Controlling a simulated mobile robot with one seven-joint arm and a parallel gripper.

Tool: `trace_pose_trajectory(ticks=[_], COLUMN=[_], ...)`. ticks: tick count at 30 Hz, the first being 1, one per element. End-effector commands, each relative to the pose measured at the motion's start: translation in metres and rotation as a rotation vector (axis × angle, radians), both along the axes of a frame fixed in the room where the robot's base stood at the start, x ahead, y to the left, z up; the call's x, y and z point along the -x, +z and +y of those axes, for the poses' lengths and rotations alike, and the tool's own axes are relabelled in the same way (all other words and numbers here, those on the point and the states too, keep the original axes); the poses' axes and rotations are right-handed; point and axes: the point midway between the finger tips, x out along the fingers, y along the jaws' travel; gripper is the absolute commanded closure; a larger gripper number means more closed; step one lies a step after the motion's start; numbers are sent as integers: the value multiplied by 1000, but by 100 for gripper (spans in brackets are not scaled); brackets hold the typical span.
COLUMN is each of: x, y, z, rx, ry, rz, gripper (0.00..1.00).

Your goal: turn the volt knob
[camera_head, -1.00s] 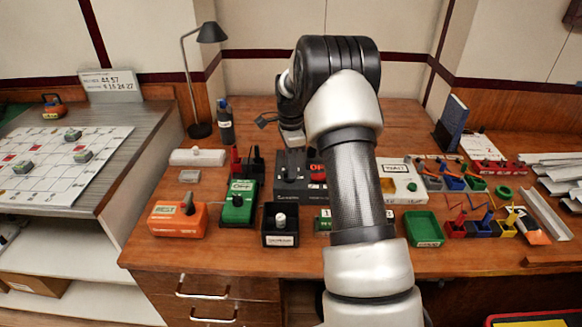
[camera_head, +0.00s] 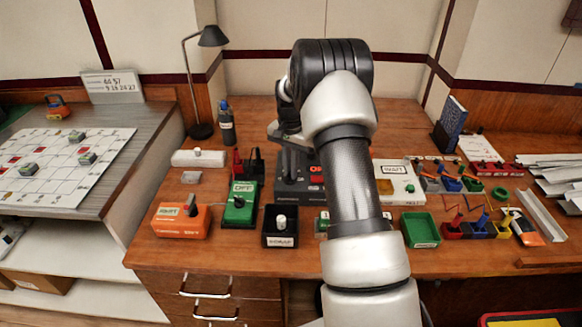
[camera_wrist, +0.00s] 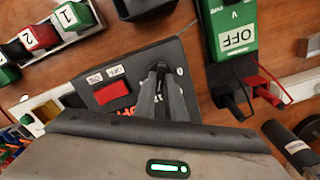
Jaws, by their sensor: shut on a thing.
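A black box (camera_head: 290,188) with a red lit display stands mid-table. In the wrist view, the box's sloped panel (camera_wrist: 130,70) carries a red switch (camera_wrist: 112,93) and small white labels. My gripper (camera_wrist: 160,72) is over this panel, its dark fingers closed together around a dark knob that they mostly hide. I cannot read a volt label on it. In the head view my gripper (camera_head: 291,150) points down at the box, partly hidden by my arm. A green meter (camera_head: 240,203) reading OFF stands left of the box; it also shows in the wrist view (camera_wrist: 232,40).
A green tray (camera_head: 420,230) lies to the right. A black lamp (camera_head: 203,75) stands behind left.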

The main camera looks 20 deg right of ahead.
Motion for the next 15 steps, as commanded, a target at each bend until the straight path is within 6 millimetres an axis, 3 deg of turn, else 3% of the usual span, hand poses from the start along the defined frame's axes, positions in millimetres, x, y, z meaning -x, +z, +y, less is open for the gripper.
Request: trace_pose_trajectory(ticks=[15], x=[-2], y=[2], z=[1], rx=[0], ry=[487], rz=[-1], gripper=[100])
